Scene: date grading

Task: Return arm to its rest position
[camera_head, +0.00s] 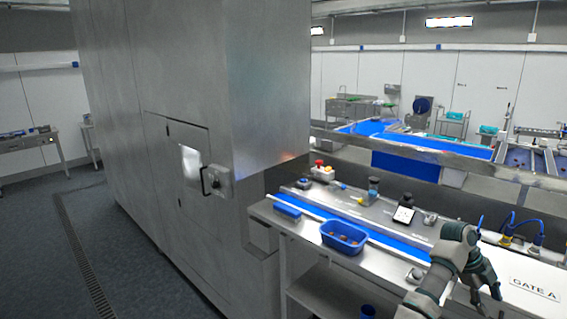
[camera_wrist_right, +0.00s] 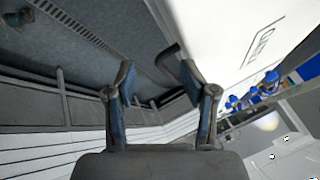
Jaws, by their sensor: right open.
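My right gripper (camera_head: 486,285) shows at the lower right of the head view, in front of the steel work table near the "GATE A" label (camera_head: 535,289). In the right wrist view its two fingers (camera_wrist_right: 158,92) are apart with nothing between them. Beyond them I see floor, a drain grating and the table's white panel. My left gripper is in neither view. A blue tray (camera_head: 343,246) with a few small brownish pieces in it stands on the table, left of my right arm.
A large steel machine (camera_head: 190,120) with a handled door fills the middle left. A red-topped button box (camera_head: 322,170) and small devices stand along the table's back. A metal rail (camera_head: 430,153) crosses behind. Open dark floor (camera_head: 60,240) lies at the left.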

